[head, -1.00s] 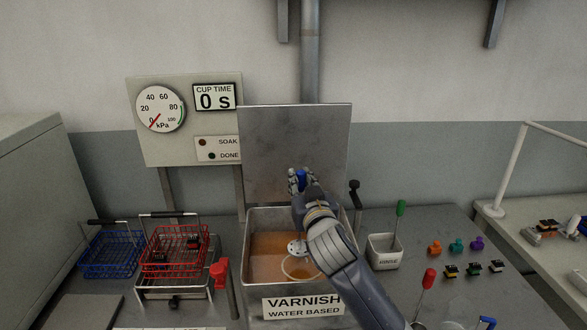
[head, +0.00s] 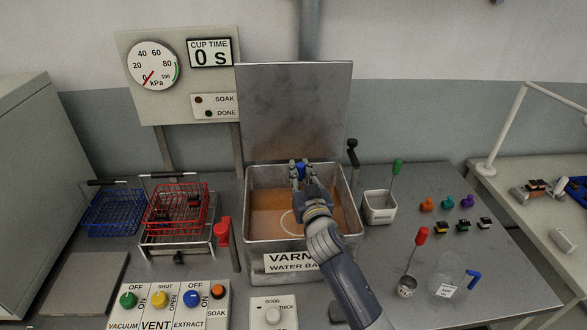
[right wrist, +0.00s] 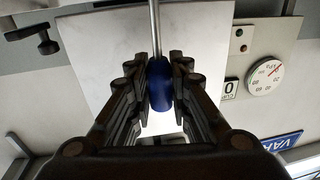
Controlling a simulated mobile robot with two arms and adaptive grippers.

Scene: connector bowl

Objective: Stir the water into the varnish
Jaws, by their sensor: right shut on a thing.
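The open varnish tank (head: 351,203) stands at the middle of the bench with its lid upright behind it. It holds orange-brown liquid (head: 264,222) with a pale ring (head: 286,225) on its surface. My right gripper (head: 299,172) is over the tank, shut on the blue handle (head: 301,172) of a metal-shafted tool. In the right wrist view the blue handle (right wrist: 159,86) sits between the fingers and its shaft (right wrist: 155,28) runs away from them. The tool's lower end is hidden. My left gripper is not in view.
A red basket (head: 160,212) and a blue basket (head: 112,215) stand left of the tank. A red-handled lever (head: 222,232) is close by its left side. A small white pot (head: 379,212) with a green-handled tool is to the right. A switch panel (head: 142,318) lies in front.

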